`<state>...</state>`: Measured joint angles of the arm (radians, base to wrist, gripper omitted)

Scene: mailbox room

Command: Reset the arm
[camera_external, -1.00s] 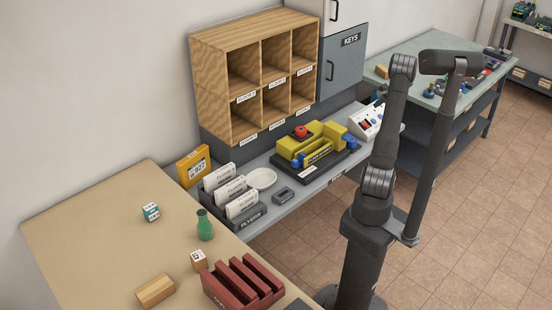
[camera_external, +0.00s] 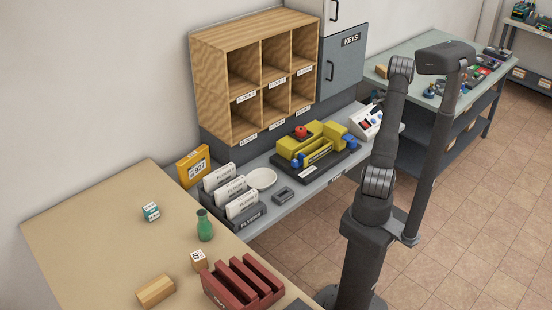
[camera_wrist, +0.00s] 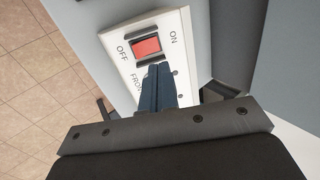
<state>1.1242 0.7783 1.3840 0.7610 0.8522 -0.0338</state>
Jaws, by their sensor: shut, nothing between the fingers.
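My arm stands at the right in the external view, its upper links raised; its gripper cannot be made out there. In the wrist view my gripper (camera_wrist: 160,68) is shut and empty, its dark fingers together. The fingertips overlap the picture of a white panel (camera_wrist: 110,40) just below a red rocker switch (camera_wrist: 146,47) marked ON and OFF. I cannot tell whether they touch it or which way the rocker is set.
A sloped white control box (camera_external: 367,123) stands on the grey counter beside a yellow and black device (camera_external: 313,146). Wooden pigeonholes (camera_external: 211,84) and a grey KEYS cabinet (camera_external: 346,64) rise behind. A tan table (camera_external: 90,225) is at left, a green bench (camera_external: 405,70) behind my arm.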

